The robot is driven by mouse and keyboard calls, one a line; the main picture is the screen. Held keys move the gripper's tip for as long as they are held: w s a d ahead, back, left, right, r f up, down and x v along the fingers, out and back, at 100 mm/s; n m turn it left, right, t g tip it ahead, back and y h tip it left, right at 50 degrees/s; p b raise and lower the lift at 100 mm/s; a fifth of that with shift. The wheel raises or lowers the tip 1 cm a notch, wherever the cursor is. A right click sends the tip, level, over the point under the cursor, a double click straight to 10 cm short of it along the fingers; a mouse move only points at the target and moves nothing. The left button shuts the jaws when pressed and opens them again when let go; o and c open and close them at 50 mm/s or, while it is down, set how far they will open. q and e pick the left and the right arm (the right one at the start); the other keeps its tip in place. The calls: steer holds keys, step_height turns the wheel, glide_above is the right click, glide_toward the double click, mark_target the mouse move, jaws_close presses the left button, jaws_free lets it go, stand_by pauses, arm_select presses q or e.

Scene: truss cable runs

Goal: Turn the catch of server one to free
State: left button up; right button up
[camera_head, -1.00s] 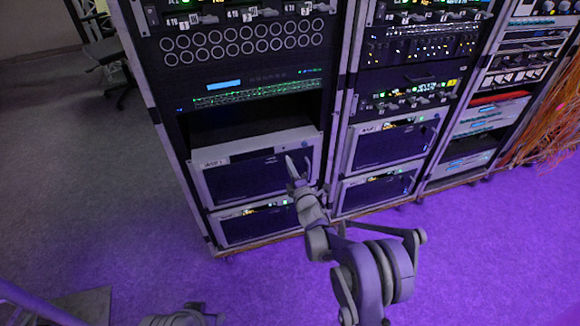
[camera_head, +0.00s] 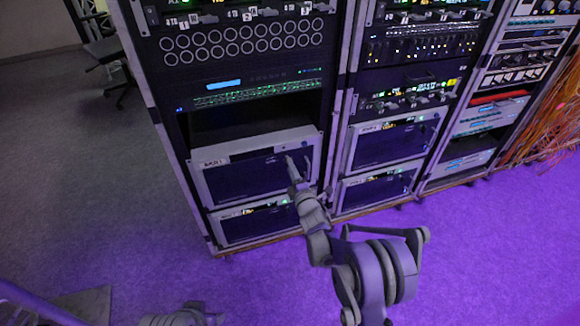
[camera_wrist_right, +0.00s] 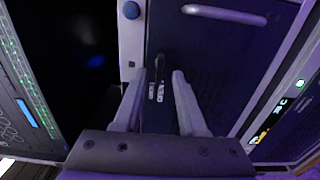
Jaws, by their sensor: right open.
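Server one (camera_head: 240,180) is the wide box with a dark front and pale frame low in the left rack; its label is too small to read surely. My right gripper (camera_head: 291,165) is at the right part of its front. In the right wrist view, the open fingers (camera_wrist_right: 159,76) point at the dark panel. The catch (camera_wrist_right: 159,64), a small dark upright lever, shows between the fingertips with no visible grip on it. Two small pale labels (camera_wrist_right: 157,92) sit just below it. The gripper hides the catch in the head view.
A pale bar handle (camera_wrist_right: 225,14) crosses the server front beyond the fingers. An empty dark bay (camera_head: 250,122) is above the server, and another box (camera_head: 255,225) is below. A second rack (camera_head: 385,145) stands close on the right.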

steer(key=v, duration=0.9)
steer(key=shift+s+r, duration=0.1)
